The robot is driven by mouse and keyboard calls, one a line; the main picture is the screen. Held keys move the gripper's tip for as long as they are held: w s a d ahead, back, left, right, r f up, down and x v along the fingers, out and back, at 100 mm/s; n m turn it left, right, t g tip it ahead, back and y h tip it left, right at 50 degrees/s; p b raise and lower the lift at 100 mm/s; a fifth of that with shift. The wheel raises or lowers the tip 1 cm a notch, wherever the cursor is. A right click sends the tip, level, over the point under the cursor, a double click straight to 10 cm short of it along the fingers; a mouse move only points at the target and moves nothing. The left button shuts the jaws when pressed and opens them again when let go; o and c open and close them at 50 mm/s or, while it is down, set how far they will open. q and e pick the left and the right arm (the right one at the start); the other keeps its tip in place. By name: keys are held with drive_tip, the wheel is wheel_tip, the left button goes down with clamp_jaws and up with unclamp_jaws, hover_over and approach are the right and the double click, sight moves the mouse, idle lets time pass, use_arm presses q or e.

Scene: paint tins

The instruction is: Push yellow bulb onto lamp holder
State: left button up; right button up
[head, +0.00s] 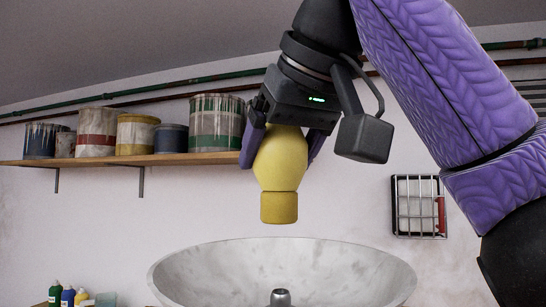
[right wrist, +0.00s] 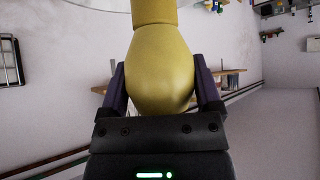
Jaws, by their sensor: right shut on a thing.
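The yellow bulb (head: 281,165) hangs upright with its darker yellow cap pointing down. My right gripper (head: 281,150) is shut on its round upper part. In the right wrist view the bulb (right wrist: 160,65) sits between the two fingers of the gripper (right wrist: 162,90). Below the bulb is a wide white marbled bowl-shaped shade (head: 190,272). A small grey metal post (head: 280,297), which looks like the lamp holder, stands inside it, cut off by the lower frame edge. The bulb's cap is well above the post, apart from it and roughly in line. My left gripper is not in view.
A wooden shelf (head: 130,160) with several paint tins (head: 215,122) runs along the wall at the left. A wire rack (head: 418,207) hangs on the wall at the right. Small paint bottles (head: 67,297) stand at the bottom left. The space between bulb and shade is clear.

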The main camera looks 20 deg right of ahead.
sight(283, 212)
drive_tip(key=shift+s+a, duration=0.1)
drive_tip(key=shift+s, duration=0.4)
drive_tip(key=shift+w+d, duration=0.3)
drive_tip(key=shift+d, duration=0.1)
drive_tip(key=shift+w+d+f+b, duration=0.2)
drive_tip(key=shift+w+f+b, duration=0.2)
drive_tip(key=shift+w+f, duration=0.2)
drive_tip(key=shift+w+d+f+b, duration=0.2)
drive_tip(key=shift+w+f+b, duration=0.15)
drive_tip(key=shift+w+f, duration=0.15)
drive_tip(key=f+b, duration=0.2)
drive_tip(key=s+a+f+b, duration=0.1)
drive_tip(key=b, duration=0.1)
drive_tip(key=shift+f, duration=0.35)
drive_tip(key=shift+w+d+f, duration=0.15)
drive_tip(key=shift+w+f, duration=0.1)
drive_tip(key=shift+w, duration=0.05)
drive_tip(key=shift+s+r, duration=0.15)
drive_tip(key=shift+s, duration=0.1)
drive_tip(key=shift+w, duration=0.2)
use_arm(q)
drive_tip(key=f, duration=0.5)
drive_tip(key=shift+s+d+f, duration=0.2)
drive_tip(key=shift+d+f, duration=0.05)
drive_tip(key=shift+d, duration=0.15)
use_arm(e)
drive_tip(key=shift+s, duration=0.1)
